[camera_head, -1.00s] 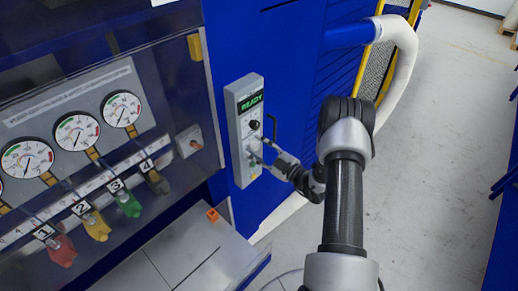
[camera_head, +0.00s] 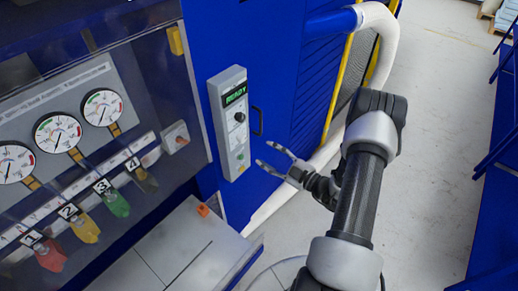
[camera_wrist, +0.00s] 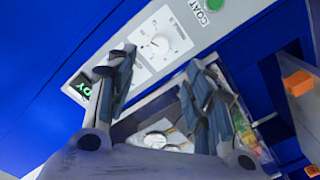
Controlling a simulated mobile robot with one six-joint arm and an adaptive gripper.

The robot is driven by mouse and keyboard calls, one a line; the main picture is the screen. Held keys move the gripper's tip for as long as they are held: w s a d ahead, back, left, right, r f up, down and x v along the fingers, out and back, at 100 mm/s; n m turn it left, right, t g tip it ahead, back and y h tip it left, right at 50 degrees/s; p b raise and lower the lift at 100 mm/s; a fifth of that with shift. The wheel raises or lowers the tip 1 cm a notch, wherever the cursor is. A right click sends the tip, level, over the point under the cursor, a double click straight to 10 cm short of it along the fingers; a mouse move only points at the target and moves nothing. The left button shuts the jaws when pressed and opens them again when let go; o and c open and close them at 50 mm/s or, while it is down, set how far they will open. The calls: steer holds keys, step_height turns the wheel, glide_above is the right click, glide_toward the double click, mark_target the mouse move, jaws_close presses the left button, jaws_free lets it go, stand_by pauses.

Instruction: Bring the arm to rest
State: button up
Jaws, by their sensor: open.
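My gripper (camera_head: 270,158) is open and empty in the head view. It hangs in the air to the right of the lower end of the grey control box (camera_head: 233,120), clear of it.
A gauge panel (camera_head: 60,130) with several dials and coloured numbered handles is at the left. A grey bench (camera_head: 180,245) with a small orange block (camera_head: 203,210) lies below. A white hose (camera_head: 381,45) curves behind my arm. Open floor (camera_head: 440,130) is at the right.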

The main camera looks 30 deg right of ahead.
steer(key=shift+s+d, duration=0.2)
steer(key=shift+s, duration=0.4)
